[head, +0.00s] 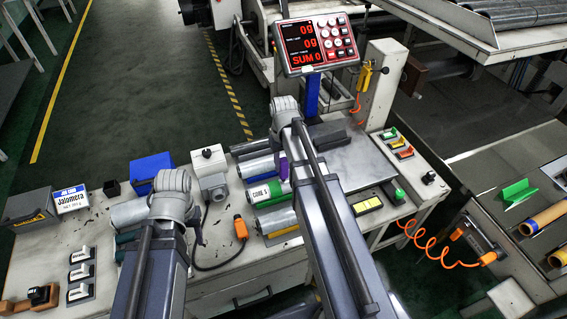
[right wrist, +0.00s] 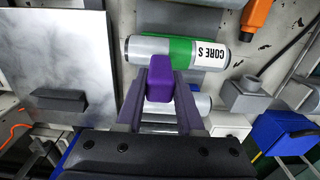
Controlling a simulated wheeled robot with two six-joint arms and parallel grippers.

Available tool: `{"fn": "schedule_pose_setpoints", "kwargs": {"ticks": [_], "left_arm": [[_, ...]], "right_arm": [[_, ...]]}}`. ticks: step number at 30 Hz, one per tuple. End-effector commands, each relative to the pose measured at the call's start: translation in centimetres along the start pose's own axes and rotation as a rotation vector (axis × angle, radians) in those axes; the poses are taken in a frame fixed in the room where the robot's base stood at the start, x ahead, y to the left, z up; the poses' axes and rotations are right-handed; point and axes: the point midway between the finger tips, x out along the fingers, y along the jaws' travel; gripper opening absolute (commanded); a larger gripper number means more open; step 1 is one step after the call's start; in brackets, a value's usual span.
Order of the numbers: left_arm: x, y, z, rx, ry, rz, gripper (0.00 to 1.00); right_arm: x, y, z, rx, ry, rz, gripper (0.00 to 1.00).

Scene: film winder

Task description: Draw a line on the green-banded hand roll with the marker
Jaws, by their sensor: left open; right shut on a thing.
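The green-banded hand roll (head: 265,191) lies on the bench among other silver rolls, partly covered by my right arm in the head view. In the right wrist view the roll (right wrist: 181,50) shows its green band and a white "CORE S" label. My right gripper (right wrist: 160,95) is shut on the purple marker (right wrist: 160,78). The marker's end overlaps the roll's near edge in that view; I cannot tell whether they touch. The marker (head: 284,166) also shows beside my right arm in the head view. My left gripper (head: 194,215) is open, mostly hidden behind its wrist, left of the rolls.
A scale display (head: 315,43) rises at the back.

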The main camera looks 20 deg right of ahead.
Motion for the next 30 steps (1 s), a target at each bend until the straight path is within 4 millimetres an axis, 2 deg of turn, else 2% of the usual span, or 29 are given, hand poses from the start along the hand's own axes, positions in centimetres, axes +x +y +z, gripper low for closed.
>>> {"fn": "schedule_pose_setpoints", "kwargs": {"ticks": [30], "left_arm": [[0.52,0.05,-0.03,0.0,0.0,0.0,0.5]], "right_arm": [[0.52,0.47,-0.01,0.001,0.0,0.0,0.0]]}}
